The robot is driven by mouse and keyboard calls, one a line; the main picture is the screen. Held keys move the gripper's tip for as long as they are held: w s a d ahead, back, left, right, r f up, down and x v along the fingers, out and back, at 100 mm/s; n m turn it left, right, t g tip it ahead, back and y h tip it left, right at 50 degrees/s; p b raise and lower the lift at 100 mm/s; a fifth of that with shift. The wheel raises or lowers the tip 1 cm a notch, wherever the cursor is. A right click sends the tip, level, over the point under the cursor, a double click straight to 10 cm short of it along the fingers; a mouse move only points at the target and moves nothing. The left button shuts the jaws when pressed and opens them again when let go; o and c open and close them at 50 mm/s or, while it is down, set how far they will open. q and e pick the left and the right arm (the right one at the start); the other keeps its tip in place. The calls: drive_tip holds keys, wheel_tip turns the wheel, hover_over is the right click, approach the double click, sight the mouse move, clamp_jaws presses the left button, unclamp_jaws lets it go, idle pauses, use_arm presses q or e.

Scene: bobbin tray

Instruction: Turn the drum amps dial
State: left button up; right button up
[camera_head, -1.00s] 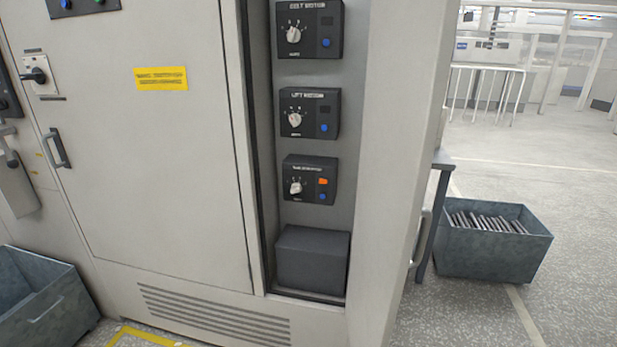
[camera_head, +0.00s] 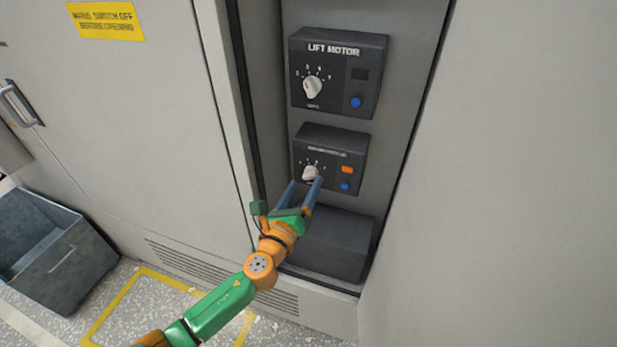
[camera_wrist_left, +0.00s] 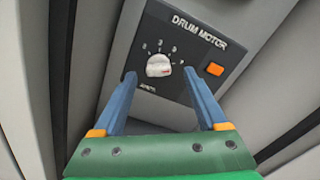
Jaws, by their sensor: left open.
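The drum motor box (camera_head: 330,150) is a dark unit in the narrow cabinet bay, below the lift motor box. Its amps dial (camera_head: 310,173) is a small white knob with a scale around it. The left wrist view shows the same dial (camera_wrist_left: 159,66) with a red mark on its right side and the label "DRUM MOTOR" above. My left gripper (camera_head: 302,183) is open at the dial. In the wrist view its blue fingers stand on either side of the dial, with gaps on both sides. I cannot tell whether the fingertips reach past the knob's face. My right gripper is not in view.
The lift motor box (camera_head: 338,70) with a similar dial is just above. An orange button (camera_head: 347,169) and a blue button (camera_head: 345,185) sit right of the drum dial. A plain dark box (camera_head: 335,243) is below. The bay's side walls are close.

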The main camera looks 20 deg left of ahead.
use_arm(q)
drive_tip(key=shift+w+f, duration=0.25)
drive_tip(key=shift+w, duration=1)
drive_tip(key=shift+s+r, duration=0.1)
drive_tip(key=shift+c, duration=0.6)
clamp_jaws()
